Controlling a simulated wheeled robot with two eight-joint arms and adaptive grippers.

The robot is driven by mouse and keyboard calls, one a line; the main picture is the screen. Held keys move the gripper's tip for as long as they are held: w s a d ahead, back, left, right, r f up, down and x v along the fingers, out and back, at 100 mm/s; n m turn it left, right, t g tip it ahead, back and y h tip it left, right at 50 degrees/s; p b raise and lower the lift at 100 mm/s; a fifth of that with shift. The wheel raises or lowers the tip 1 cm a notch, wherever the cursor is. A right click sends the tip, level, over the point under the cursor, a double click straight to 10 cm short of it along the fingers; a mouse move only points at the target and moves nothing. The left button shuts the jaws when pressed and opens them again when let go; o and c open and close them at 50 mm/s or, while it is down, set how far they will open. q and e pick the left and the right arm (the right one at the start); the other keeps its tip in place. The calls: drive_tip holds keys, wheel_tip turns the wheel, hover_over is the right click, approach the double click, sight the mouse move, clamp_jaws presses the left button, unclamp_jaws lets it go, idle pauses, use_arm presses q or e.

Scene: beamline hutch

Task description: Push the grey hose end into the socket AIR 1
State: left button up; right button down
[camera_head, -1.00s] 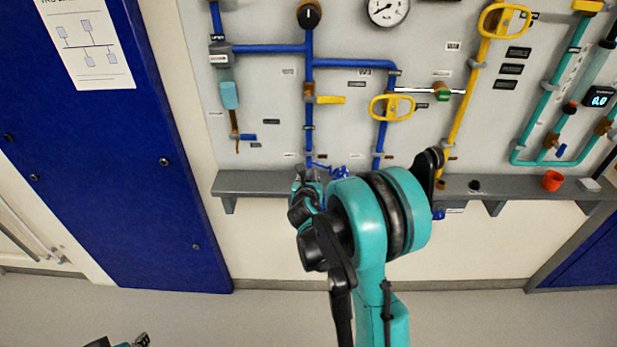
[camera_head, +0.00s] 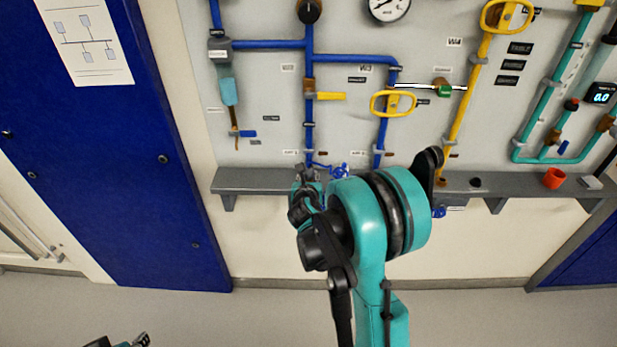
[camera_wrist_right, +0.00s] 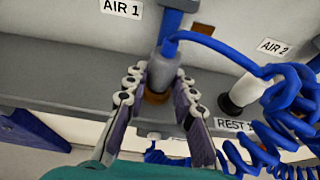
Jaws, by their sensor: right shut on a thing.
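My right gripper (camera_wrist_right: 157,95) is shut on the grey hose end (camera_wrist_right: 161,72), with one finger on each side of it. A blue hose leaves the top of the hose end and curves right. A brown ring shows under it between the fingers. The AIR 1 label (camera_wrist_right: 121,8) is on the wall up and left, next to a blue pipe (camera_wrist_right: 173,20) just above the hose end. I cannot tell whether pipe and hose end touch; the socket opening is hidden. In the head view my right gripper (camera_head: 307,174) is at the shelf's edge. My left gripper (camera_head: 141,340) barely shows at the bottom left.
A grey shelf (camera_head: 255,181) runs under the panel. A white hose end (camera_wrist_right: 241,93) stands right of my gripper, near the REST 1 label (camera_wrist_right: 234,125) and coiled blue hose (camera_wrist_right: 290,95). A red cup (camera_head: 554,178) stands farther right on the shelf.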

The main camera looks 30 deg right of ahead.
drive_tip(key=c, duration=1.2)
unclamp_jaws()
drive_tip(key=s+a+r+m+g+y, duration=0.1)
drive_tip(key=s+a+m+y, duration=0.1)
drive_tip(key=s+a+m, duration=0.5)
drive_tip(key=s+a+r+m+g+y, duration=0.1)
drive_tip(key=s+a+m+g+y, duration=0.1)
drive_tip(key=s+a+m, duration=0.4)
drive_tip(key=s+a+r+m+g+y, duration=0.1)
drive_tip(key=s+a+m+y, duration=0.2)
drive_tip(key=s+a+m, duration=0.4)
drive_tip(key=shift+s+a+r+m+g+y, duration=0.1)
drive_tip(key=shift+s+m, duration=1.15)
drive_tip(key=shift+m, duration=0.35)
drive_tip(key=shift+s+a+r+m+g+y, duration=0.1)
drive_tip(key=shift+s+a+r+m, duration=0.05)
drive_tip(key=shift+s+m, duration=1.3)
drive_tip(key=shift+s+a+r+m+g+y, duration=0.1)
drive_tip(key=shift+s+m, duration=1)
drive_tip(key=shift+m, duration=0.65)
